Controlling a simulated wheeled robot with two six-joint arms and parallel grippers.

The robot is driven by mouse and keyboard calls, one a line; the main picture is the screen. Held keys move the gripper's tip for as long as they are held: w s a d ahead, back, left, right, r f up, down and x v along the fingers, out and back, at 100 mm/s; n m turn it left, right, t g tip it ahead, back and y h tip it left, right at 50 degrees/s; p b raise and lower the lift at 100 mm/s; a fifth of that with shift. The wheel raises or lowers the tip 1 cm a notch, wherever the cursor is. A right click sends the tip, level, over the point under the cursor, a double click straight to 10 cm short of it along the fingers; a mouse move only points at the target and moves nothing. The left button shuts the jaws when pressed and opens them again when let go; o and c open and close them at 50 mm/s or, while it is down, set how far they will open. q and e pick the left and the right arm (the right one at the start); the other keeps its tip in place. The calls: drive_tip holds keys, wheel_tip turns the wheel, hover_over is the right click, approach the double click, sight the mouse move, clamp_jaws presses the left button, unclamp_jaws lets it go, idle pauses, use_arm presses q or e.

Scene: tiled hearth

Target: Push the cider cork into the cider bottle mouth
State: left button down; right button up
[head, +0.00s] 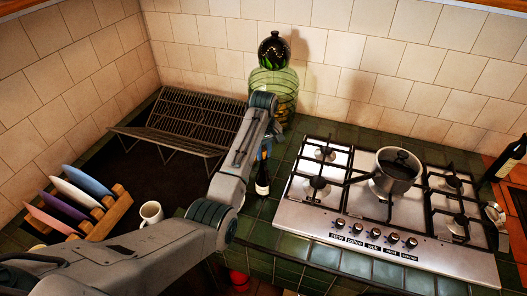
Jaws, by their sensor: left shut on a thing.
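A dark bottle with a pale label (262,178), which I take for the cider bottle, stands upright on the green tiles left of the hob. My left gripper (268,146) is directly above it, partly hidden behind my own forearm. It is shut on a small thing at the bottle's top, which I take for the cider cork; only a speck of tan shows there. I cannot tell whether the cork touches the mouth or sits in it. My right gripper is not in view.
A large green glass jar (283,82) stands behind my arm. A steel hob (345,225) with a saucepan (398,172) is at the right. A wire rack (185,118), a white mug (151,212) and a plate rack (112,212) are at the left. Another dark bottle (507,157) stands far right.

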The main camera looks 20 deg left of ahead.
use_arm(q)
drive_tip(key=shift+r, duration=0.35)
drive_tip(key=shift+w+a, duration=0.1)
idle(0.4)
drive_tip(key=shift+f, duration=0.45)
idle(0.9)
drive_tip(key=shift+r, duration=0.45)
drive_tip(key=shift+f, duration=0.45)
idle(1.5)
drive_tip(key=shift+r, duration=0.15)
drive_tip(key=shift+r, duration=0.25)
drive_tip(key=shift+r, duration=0.1)
